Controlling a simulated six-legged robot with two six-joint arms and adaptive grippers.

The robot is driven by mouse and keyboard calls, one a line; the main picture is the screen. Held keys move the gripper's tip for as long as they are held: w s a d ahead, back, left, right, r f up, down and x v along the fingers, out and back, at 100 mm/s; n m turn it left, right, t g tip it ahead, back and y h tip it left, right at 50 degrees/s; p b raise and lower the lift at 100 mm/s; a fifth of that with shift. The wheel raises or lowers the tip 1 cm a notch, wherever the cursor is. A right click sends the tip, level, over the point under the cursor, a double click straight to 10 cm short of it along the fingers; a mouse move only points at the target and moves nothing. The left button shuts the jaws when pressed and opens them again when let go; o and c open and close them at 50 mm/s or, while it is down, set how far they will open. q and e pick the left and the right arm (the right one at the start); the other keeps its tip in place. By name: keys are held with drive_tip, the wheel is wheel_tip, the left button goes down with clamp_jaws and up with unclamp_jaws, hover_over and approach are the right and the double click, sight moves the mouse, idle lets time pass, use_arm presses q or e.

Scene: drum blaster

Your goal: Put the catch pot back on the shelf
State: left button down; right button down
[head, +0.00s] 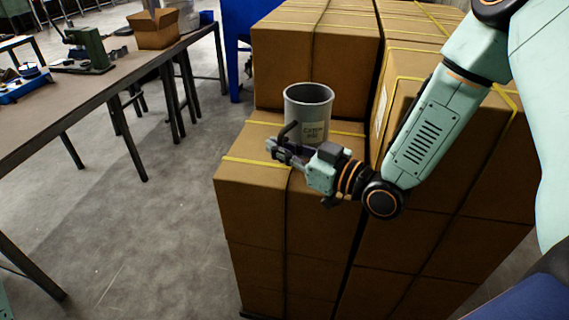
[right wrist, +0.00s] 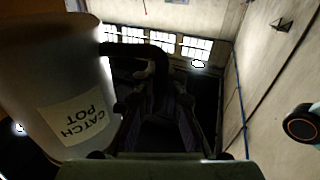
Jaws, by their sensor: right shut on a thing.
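The catch pot (head: 308,108) is a grey open cylinder with a pale label and a dark handle. It is upright at the lower front step of a carton stack; I cannot tell whether it rests on the carton or hangs just above. My right gripper (head: 284,150) is shut on the pot's dark handle, at the pot's near left side. In the right wrist view the pot (right wrist: 40,75) fills the left, and its handle (right wrist: 135,50) curves down between the fingers (right wrist: 158,112). My left gripper is not in view. I cannot make out a shelf.
Strapped cardboard cartons (head: 312,58) rise behind the pot and to its right, close to my right arm. A workbench (head: 95,85) at the left carries an open box (head: 155,32) and a green tool (head: 88,50). Grey floor (head: 150,220) lies free between.

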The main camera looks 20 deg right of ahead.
sight(280, 161)
drive_tip(key=shift+a+f, duration=0.1)
drive_tip(key=shift+f, duration=0.3)
drive_tip(key=f, duration=0.2)
drive_tip(key=f+b, duration=0.1)
drive_tip(key=shift+s+d, duration=0.3)
drive_tip(key=shift+s, duration=0.1)
drive_tip(key=shift+w+f, duration=0.1)
drive_tip(key=shift+w+a, duration=0.1)
drive_tip(key=shift+w, duration=0.2)
drive_tip(key=shift+s+f, duration=0.15)
drive_tip(key=shift+s, duration=0.15)
drive_tip(key=c, duration=1.9)
unclamp_jaws()
drive_tip(key=o, duration=0.5)
drive_tip(key=shift+w+f, duration=0.15)
drive_tip(key=shift+w, duration=0.05)
drive_tip(key=shift+s, duration=0.1)
drive_tip(key=shift+s, duration=0.1)
